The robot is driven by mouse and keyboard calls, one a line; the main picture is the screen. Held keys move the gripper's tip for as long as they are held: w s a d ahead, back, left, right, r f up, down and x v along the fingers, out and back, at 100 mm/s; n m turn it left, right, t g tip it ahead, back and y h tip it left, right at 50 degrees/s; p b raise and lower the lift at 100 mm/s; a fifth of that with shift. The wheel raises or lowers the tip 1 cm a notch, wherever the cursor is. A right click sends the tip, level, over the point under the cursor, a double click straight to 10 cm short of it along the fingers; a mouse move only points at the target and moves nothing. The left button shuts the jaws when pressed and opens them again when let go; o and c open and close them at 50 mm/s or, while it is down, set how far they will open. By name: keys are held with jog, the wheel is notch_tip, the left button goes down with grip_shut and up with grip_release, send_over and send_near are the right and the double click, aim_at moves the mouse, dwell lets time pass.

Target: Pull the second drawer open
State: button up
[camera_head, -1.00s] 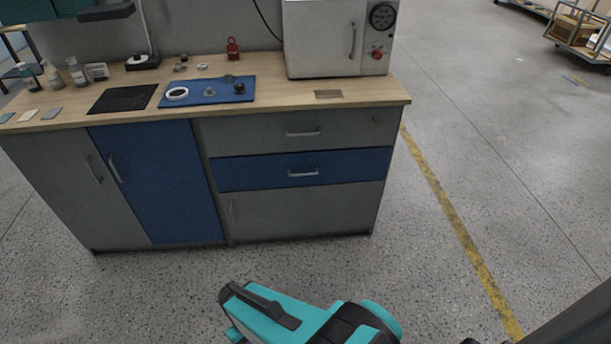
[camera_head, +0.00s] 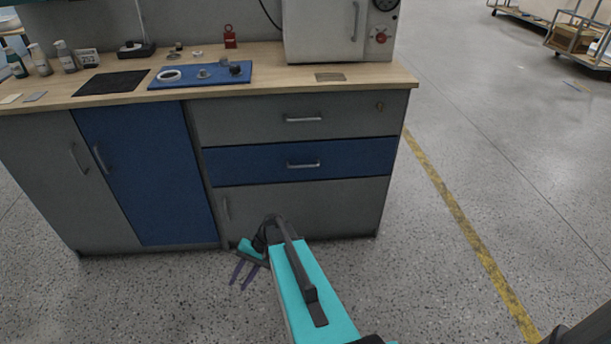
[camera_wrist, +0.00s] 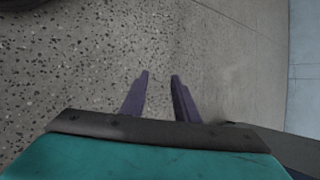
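The second drawer is the blue drawer (camera_head: 250,165), below a grey top drawer (camera_head: 240,119) in the workbench cabinet. It is closed and has a metal bar handle (camera_head: 303,165). My gripper (camera_head: 240,286) is low in front of the cabinet, below and left of that handle and well apart from it. In the wrist view my gripper's two dark purple fingers (camera_wrist: 158,75) stand apart with only speckled floor between them. The gripper is open and empty. The drawer handle does not show in the wrist view.
A grey door (camera_head: 310,206) lies under the blue drawer, with a blue door (camera_head: 148,175) to the left. The wooden worktop (camera_head: 285,78) overhangs slightly and holds a blue mat (camera_head: 215,82) and a grey oven-like box (camera_head: 325,30). Open floor lies in front and to the right.

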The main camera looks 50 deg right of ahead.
jog(key=w+d+r+m+t+b, duration=0.25)
jog(key=w+d+b, duration=0.2)
jog(key=d, duration=0.55)
jog(key=m+t+b, duration=0.3)
jog(key=t+b, duration=0.8)
jog(key=b, duration=0.2)
send_near(305, 166)
jog(key=v, duration=0.3)
jog(key=shift+s+d+f, duration=0.2)
jog(key=shift+s+f, duration=0.05)
jog(key=shift+w, duration=0.1)
jog(key=b+x, duration=0.4)
jog(key=x, duration=0.9)
jog(key=shift+w+a+b, duration=0.1)
jog(key=shift+w+b, duration=0.2)
jog(key=shift+w, duration=0.05)
